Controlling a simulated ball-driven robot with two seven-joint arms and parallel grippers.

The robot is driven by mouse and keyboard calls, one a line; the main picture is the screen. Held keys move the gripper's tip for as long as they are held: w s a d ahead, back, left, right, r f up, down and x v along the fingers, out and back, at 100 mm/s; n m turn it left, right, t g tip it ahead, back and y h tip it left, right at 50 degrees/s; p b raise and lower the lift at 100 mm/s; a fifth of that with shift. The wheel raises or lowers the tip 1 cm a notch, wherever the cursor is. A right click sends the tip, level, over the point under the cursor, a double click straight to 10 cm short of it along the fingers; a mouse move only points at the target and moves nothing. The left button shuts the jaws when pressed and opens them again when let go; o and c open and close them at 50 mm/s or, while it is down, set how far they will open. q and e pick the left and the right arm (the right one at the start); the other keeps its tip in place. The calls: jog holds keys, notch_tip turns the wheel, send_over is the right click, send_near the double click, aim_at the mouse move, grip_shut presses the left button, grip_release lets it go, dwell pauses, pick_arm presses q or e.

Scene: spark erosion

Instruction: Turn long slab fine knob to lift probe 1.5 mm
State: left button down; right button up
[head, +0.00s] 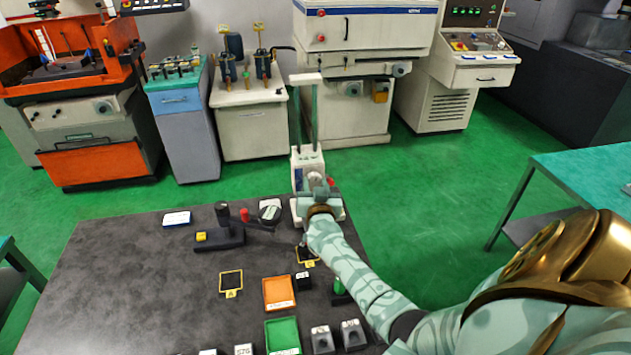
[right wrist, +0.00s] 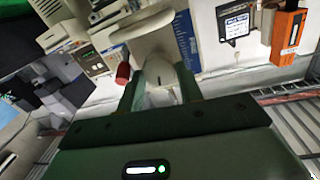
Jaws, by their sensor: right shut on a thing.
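A white upright instrument (head: 308,160) with two green columns stands at the table's far edge in the head view. My right gripper (head: 318,196) reaches its lower front, and its jaws are mostly hidden by my wrist there. In the right wrist view, my right gripper (right wrist: 162,92) has its dark green fingers on both sides of a pale grey rounded part (right wrist: 164,76) and is shut on it. A small red knob (right wrist: 123,73) is just left of the fingers. I cannot make out a probe tip or any scale reading. My left gripper is not in view.
A black stand (head: 220,238) with a dial (head: 270,214) is left of my right arm. An orange tray (head: 279,293), a green tray (head: 282,335) and small grey blocks (head: 352,335) lie nearer. Machines line the back.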

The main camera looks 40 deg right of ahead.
jog(key=m+p, duration=0.1)
jog(key=m, duration=0.1)
jog(key=shift+r+m+p, duration=0.2)
jog(key=shift+m+p, duration=0.2)
jog(key=m+p, duration=0.1)
jog(key=m, duration=0.2)
jog(key=shift+y, duration=0.4)
jog(key=m+p, duration=0.1)
jog(key=m, duration=0.1)
jog(key=shift+d+f+m, duration=0.1)
jog(key=shift+m, duration=0.3)
jog(key=m, duration=0.3)
jog(key=shift+s+y, duration=0.1)
jog(key=shift+y, duration=0.3)
jog(key=m, duration=0.2)
jog(key=shift+d+f+m+y, duration=0.1)
jog(key=shift+m+y, duration=0.2)
jog(key=shift+m, duration=0.1)
jog(key=m+b, duration=0.1)
jog(key=m, duration=0.2)
jog(key=shift+f+t, duration=0.1)
jog(key=shift+t, duration=0.2)
jog(key=m+b, duration=0.2)
jog(key=m, duration=0.2)
jog(key=shift+t+y, duration=0.3)
jog(key=shift+m+b, duration=0.6)
jog(key=shift+m, duration=0.9)
